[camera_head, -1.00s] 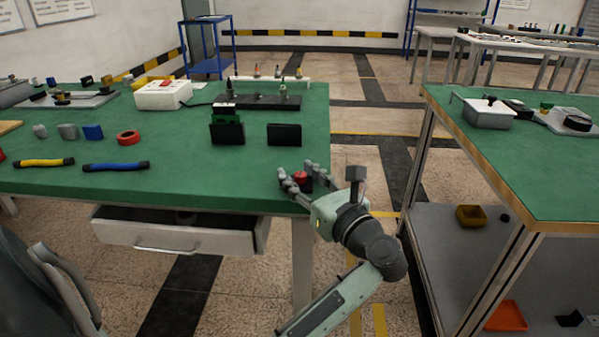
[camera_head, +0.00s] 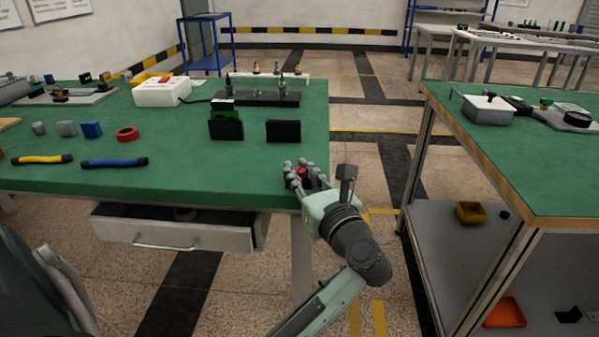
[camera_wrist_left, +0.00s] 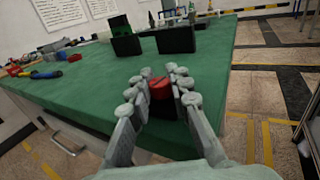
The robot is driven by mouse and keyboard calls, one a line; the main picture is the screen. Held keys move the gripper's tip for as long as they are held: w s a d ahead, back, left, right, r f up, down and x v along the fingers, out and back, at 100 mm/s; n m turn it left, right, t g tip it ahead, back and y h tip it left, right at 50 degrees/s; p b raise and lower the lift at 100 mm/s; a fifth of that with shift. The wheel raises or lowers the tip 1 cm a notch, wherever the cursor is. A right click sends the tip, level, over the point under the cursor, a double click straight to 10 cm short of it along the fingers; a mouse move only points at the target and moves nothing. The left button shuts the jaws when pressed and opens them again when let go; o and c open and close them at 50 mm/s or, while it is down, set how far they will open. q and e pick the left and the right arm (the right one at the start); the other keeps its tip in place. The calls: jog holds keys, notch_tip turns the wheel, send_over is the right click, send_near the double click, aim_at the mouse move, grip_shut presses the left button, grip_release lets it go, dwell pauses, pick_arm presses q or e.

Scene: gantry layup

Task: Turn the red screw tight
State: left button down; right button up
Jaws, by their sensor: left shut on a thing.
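The red screw (camera_head: 302,171) is at the right front corner of the green table, with its head partly hidden by fingers in the head view. In the left wrist view the round red screw head (camera_wrist_left: 160,88) sits between the fingertips, with something dark beneath it. My left gripper (camera_head: 305,174) reaches in over the table edge and is shut on the red screw, with grey fingers on both sides of it. The left gripper (camera_wrist_left: 158,88) also shows in the wrist view. My right gripper is in neither view.
Two black blocks (camera_head: 283,132) stand behind the gripper, one with a green part (camera_head: 226,112). Red tape (camera_head: 127,134) and blue pliers-like handles (camera_head: 114,163) lie left on the green table (camera_head: 200,180). A drawer (camera_head: 175,230) hangs open below. Another table stands right.

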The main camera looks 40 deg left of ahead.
pick_arm(q)
jog(key=shift+s+m+t+h, duration=0.1)
jog(key=shift+m+t+h, duration=0.65)
jog(key=shift+t, duration=0.35)
jog(key=shift+m+t+h, duration=0.45)
jog(key=shift+m+t, duration=0.1)
jog(key=shift+t, duration=0.05)
jog(key=m+t+h+p, duration=0.1)
jog(key=m+t+h, duration=0.1)
jog(key=m+h, duration=0.1)
jog(key=m+t+h+p, duration=0.2)
jog(key=m+h, duration=0.1)
jog(key=h, duration=0.2)
jog(key=shift+r+t+p, duration=0.1)
jog(key=shift+t+p, duration=0.2)
jog(key=shift+t, duration=0.1)
jog(key=shift+m+h, duration=0.5)
jog(key=shift+h, duration=0.3)
jog(key=shift+m+t+h, duration=0.3)
jog(key=shift+m+h, duration=0.3)
jog(key=shift+h, duration=0.3)
jog(key=shift+m+h, duration=0.7)
jog(key=shift+h, duration=0.4)
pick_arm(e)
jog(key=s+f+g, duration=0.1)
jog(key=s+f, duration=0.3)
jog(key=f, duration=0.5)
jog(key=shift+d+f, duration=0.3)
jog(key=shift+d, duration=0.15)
